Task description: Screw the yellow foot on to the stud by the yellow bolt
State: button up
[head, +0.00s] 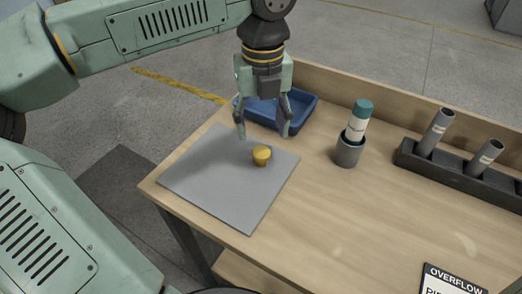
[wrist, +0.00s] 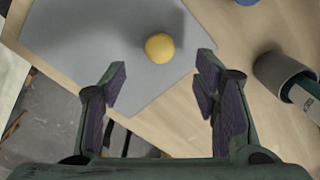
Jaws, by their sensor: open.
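The yellow foot (head: 261,155) is a small rounded knob resting on the grey mat (head: 226,198), close to the mat's right edge. It also shows in the wrist view (wrist: 160,47), a little beyond the fingertips and between their lines. My gripper (head: 263,134) is open and empty, pointing down above the mat near the foot. Its two spread fingers also show in the wrist view (wrist: 163,68). The gap between the fingers and the foot cannot be judged exactly. No stud, yellow bolt or bathtub shell is visible.
A blue tray (head: 308,108) stands behind my gripper. A grey cup (head: 348,151) holding a teal-capped bottle (head: 360,116) stands to the right. A dark rack (head: 455,177) with grey tubes lies farther right. A sign (head: 452,281) is at the front. The table's middle is clear.

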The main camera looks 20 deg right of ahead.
aim_at(261, 151)
notch_tip(261, 151, down, 8)
jog(key=shift+f+p, duration=0.2)
jog(key=shift+p, duration=0.9)
jog(key=shift+c, duration=0.5)
jog(key=c, duration=1.2)
jog(key=shift+o, duration=0.2)
jog(key=shift+w+r, duration=0.1)
jog(key=shift+r, duration=0.1)
